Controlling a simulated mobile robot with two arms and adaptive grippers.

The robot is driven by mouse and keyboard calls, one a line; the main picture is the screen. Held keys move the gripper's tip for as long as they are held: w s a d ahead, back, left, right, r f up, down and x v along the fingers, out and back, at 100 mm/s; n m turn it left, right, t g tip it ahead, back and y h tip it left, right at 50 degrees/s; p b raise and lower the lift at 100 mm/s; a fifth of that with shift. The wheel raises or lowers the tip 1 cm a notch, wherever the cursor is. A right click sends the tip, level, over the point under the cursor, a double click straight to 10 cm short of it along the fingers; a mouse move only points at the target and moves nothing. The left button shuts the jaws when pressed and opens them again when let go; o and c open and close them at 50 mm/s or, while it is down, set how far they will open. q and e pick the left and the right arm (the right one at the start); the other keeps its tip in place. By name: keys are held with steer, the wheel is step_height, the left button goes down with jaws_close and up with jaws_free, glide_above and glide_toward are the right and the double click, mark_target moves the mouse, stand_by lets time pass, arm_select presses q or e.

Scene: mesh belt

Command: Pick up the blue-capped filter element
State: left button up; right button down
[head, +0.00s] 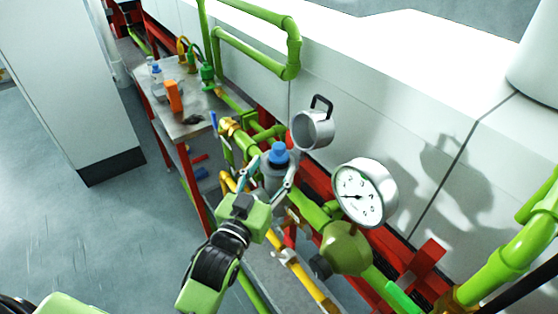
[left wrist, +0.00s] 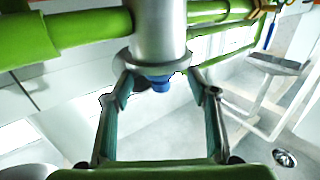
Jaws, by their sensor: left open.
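The blue-capped filter element has a blue cap (head: 278,152) and a grey cylindrical body (head: 273,178), and stands among the green pipes in the middle of the head view. My left gripper (head: 268,180) is open, with one finger on each side of the grey body below the cap. In the left wrist view the grey cylinder (left wrist: 158,35) and its blue cap (left wrist: 160,84) show between the two spread fingers (left wrist: 159,92). Whether the fingers touch it cannot be told. The lower body is partly hidden by my gripper. My right gripper is not in view.
A grey cup-shaped part with a black handle (head: 313,130) and a dial gauge (head: 364,193) stand close on the right. Green pipes (head: 245,150) and a yellow pipe (head: 300,270) run alongside. A table (head: 190,128) with small items stands behind. Open floor lies left.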

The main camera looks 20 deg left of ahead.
mark_target(275, 163)
arm_select(q)
steer(key=w, duration=0.1)
steer(key=w+p, duration=0.1)
steer(key=w, duration=0.1)
steer(key=w+p, duration=0.1)
steer(key=shift+w+d+r, duration=0.2)
steer(key=shift+r, duration=0.05)
steer(key=shift+w+f, duration=0.15)
steer(key=shift+w, duration=0.2)
steer(key=shift+s, duration=0.1)
steer(key=shift+c, duration=0.3)
steer(key=c, duration=1.2)
